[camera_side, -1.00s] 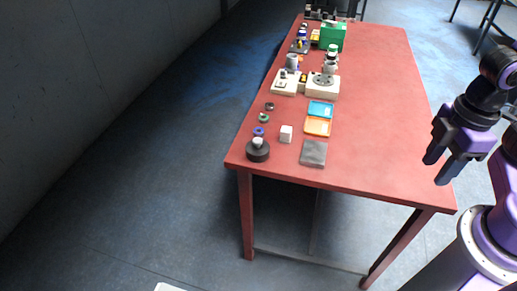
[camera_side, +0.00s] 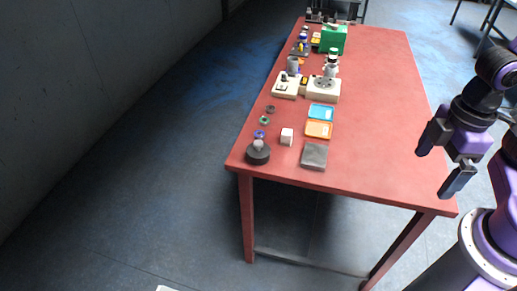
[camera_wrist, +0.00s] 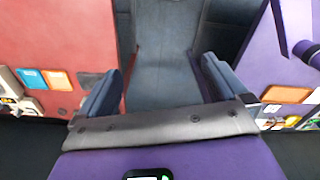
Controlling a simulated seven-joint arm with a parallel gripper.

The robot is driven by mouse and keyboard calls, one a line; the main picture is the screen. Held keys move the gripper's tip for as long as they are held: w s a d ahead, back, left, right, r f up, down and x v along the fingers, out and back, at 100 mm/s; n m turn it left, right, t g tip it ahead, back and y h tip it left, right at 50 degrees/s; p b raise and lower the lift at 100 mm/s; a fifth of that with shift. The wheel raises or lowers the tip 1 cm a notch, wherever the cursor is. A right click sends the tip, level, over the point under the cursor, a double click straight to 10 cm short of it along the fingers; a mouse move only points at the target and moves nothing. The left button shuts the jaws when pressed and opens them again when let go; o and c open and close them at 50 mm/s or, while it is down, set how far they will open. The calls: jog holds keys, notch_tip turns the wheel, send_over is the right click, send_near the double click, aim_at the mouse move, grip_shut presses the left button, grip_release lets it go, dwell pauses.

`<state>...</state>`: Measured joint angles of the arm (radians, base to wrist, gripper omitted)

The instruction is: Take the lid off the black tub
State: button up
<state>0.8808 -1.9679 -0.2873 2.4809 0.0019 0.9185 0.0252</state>
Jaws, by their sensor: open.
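The black tub (camera_side: 257,155) is a low, dark round thing at the near left corner of the red table in the side view. A small pale grey knob-like piece (camera_side: 258,144) sits on top of it, and I cannot tell the lid's edge from the tub. My gripper (camera_side: 431,173) is open and empty, off the table's right edge, far from the tub. In the wrist view my two fingers (camera_wrist: 160,68) are spread apart with nothing between them. The tub is not seen there.
Near the tub on the red table (camera_side: 385,120) are a white cube (camera_side: 287,136), a grey square block (camera_side: 314,155), blue (camera_side: 320,112) and orange (camera_side: 318,129) trays, and several small rings. Instruments and a green box (camera_side: 333,39) stand farther back. The table's right side is clear.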

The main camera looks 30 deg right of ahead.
jog(key=w+a+r+m, duration=0.2)
jog(key=w+a+m, duration=0.45)
jog(key=w, duration=0.25)
jog(key=m, duration=1.9)
send_over(258, 142)
notch_tip(258, 142, down, 18)
jog(key=shift+a+r, duration=0.1)
jog(key=shift+f, duration=2.6)
jog(key=c, duration=1)
